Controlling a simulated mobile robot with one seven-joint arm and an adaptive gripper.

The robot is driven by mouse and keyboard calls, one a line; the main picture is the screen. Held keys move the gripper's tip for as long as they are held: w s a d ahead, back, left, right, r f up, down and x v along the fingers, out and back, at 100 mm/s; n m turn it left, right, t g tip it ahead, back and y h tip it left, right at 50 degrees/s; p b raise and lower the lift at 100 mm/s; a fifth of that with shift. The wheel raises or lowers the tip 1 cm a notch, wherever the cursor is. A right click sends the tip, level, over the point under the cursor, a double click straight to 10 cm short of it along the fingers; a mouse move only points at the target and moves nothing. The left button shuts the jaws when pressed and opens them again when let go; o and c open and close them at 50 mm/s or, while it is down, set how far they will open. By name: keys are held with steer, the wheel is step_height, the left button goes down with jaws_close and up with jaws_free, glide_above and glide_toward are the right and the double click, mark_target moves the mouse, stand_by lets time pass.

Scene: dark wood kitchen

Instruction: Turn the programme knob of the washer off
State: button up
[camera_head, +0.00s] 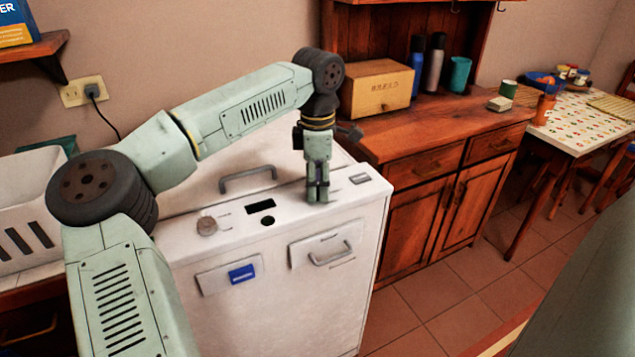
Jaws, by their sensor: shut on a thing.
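The white washer (262,305) stands in the middle, with its control strip along the front of the top. My gripper (318,197) points straight down at the right part of that strip. Its fingers are shut on a small part there, which I take for the programme knob. The fingers hide nearly all of it, so its setting cannot be read. A grey round knob (207,226) sits at the left of the strip, apart from my gripper.
A grey handle (248,178) rises from the washer's lid behind the strip. A white slotted basket (28,215) stands at the left. A wooden cabinet (440,165) with a wooden box (377,89) on it stands close at the right. The tiled floor ahead is clear.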

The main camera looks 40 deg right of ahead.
steer(key=shift+c, duration=1.4)
steer(key=shift+n, duration=0.5)
steer(key=n+b, duration=0.1)
steer(key=n, duration=0.2)
steer(key=shift+w+n, duration=0.1)
steer(key=shift+n, duration=0.3)
steer(key=n+b, duration=0.1)
steer(key=n, duration=0.4)
steer(key=shift+w, duration=0.1)
steer(key=n+b, duration=0.1)
steer(key=n, duration=0.4)
steer(key=shift+w+n, duration=0.1)
steer(key=shift+n, duration=0.3)
steer(key=shift+n+b, duration=0.4)
steer(key=shift+n, duration=1.8)
steer(key=shift+a, duration=0.1)
